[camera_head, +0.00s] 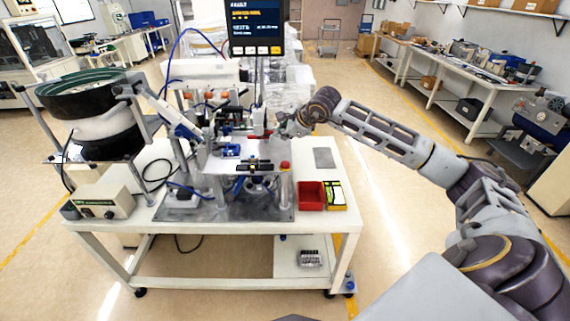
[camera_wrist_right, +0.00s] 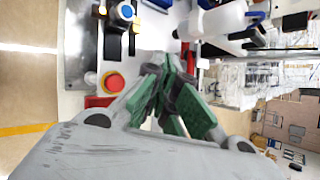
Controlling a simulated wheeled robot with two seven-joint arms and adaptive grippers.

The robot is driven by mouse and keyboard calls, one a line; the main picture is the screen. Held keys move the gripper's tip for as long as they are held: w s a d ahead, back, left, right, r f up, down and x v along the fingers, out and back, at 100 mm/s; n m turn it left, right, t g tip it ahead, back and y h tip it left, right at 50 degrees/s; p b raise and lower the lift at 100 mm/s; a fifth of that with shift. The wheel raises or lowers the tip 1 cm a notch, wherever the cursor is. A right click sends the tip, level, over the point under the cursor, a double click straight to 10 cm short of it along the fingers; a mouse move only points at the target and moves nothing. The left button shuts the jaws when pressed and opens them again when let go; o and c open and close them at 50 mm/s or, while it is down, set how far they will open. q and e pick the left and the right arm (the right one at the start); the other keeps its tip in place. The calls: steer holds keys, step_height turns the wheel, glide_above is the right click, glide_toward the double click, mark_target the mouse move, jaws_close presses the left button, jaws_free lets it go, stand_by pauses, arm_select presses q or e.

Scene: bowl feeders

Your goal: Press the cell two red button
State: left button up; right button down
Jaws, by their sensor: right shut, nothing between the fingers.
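The red button (camera_head: 285,165) sits at the right front corner of the raised plate on the white workbench. It also shows in the right wrist view as a round red cap on a yellow base (camera_wrist_right: 113,81), left of the fingers. My right gripper (camera_head: 284,130) is above and behind the button in the head view, apart from it. In the right wrist view its green-padded fingers (camera_wrist_right: 171,86) are shut and empty. My left gripper is not in view.
A red bin (camera_head: 311,196) and a yellow-black box (camera_head: 335,195) lie at the bench's right. A bowl feeder (camera_head: 88,95) stands left, a grey control box (camera_head: 104,200) in front of it. A display screen (camera_head: 255,27) rises behind the fixture.

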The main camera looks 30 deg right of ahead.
steer(key=shift+f, duration=0.15)
steer(key=b, duration=0.2)
glide_above(283, 164)
steer(key=shift+f, duration=3)
steer(key=shift+f+b, duration=1.1)
steer(key=shift+f, duration=0.1)
steer(key=shift+f, duration=0.1)
steer(key=shift+f+b, duration=0.35)
steer(key=shift+b, duration=0.35)
steer(key=shift+f+b, duration=0.5)
steer(key=shift+b, duration=0.2)
steer(key=shift+r, duration=0.95)
